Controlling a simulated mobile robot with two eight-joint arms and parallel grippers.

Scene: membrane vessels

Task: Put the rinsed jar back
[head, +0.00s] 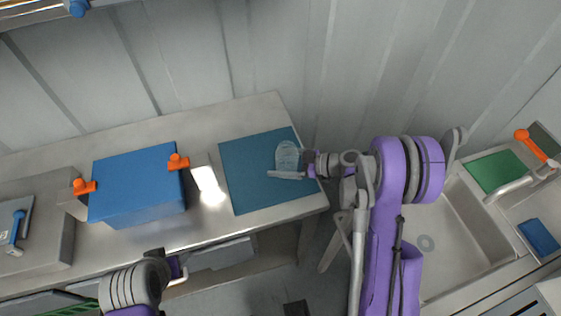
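A clear jar (288,152) shows over the teal mat (250,190) on the steel bench. I cannot tell whether it touches the mat or is held just above it. My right gripper (290,168) reaches in from the right at the jar. One pale finger lies along the jar's near side; the other finger is not clear, so its grip is uncertain. My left gripper (178,271) is low in the picture, in front of the bench edge and away from the jar. Its fingers are mostly hidden.
A blue box (138,185) with orange clamps stands left of the mat. A sink (440,235) is at the right, with a green pad (495,172), an orange-handled tap (535,147) and a blue sponge-like block (538,237) beside it. The mat's front part is clear.

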